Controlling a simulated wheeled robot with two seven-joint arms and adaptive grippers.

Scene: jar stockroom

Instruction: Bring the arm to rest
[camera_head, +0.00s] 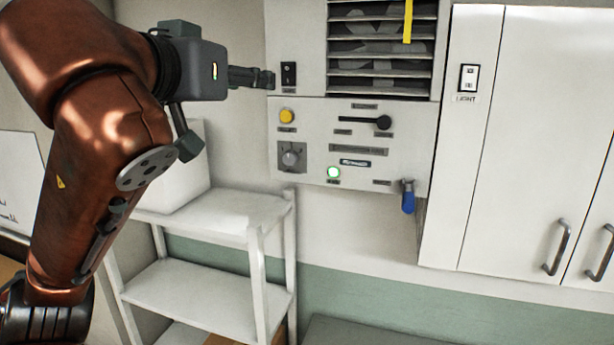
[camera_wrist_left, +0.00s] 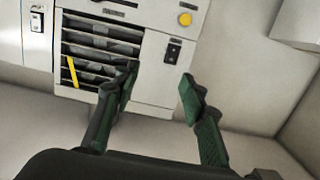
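My left arm (camera_head: 85,175), copper-coloured, reaches in from the left in the head view. Its left gripper (camera_head: 231,114) is open and empty, with one finger pointing right toward the black rocker switch (camera_head: 288,75) on the wall unit. From this view I cannot tell whether that fingertip touches the unit. In the left wrist view the gripper (camera_wrist_left: 158,80) shows two dark green fingers spread wide with nothing between them. The rocker switch (camera_wrist_left: 173,52) shows beyond the fingers. My right gripper is not in view.
The wall unit has a slatted vent (camera_head: 380,45), a yellow button (camera_head: 287,116), a dial (camera_head: 291,156), a lit green lamp (camera_head: 333,172) and a blue handle (camera_head: 408,197). A white shelf (camera_head: 215,212) stands below the arm. White cabinets (camera_head: 530,130) with a light switch (camera_head: 468,77) stand right.

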